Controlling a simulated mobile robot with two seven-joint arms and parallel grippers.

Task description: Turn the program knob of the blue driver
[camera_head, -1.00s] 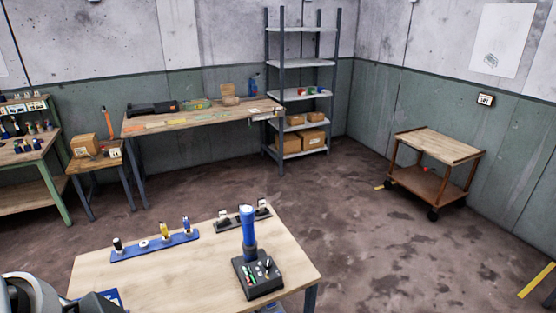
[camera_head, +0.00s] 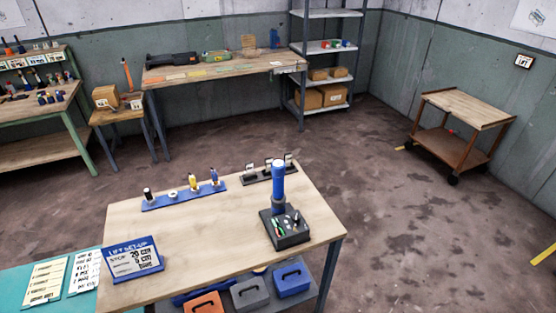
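The blue driver (camera_head: 278,186) stands upright at the black box (camera_head: 287,231) on the right part of the near wooden table (camera_head: 232,222). The box top carries several small knobs or bits in white, green and red; which one is the program knob is too small to tell. A sign headed "LIFT SET-UP" (camera_head: 133,259) stands at the table's front left, with "STOP" and "20" legible. Neither of my grippers shows in the head view now.
A blue rack (camera_head: 184,198) with several small items and a dark holder (camera_head: 270,171) stand at the table's back. Below are blue (camera_head: 292,279), grey (camera_head: 250,293) and orange (camera_head: 203,304) cases.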

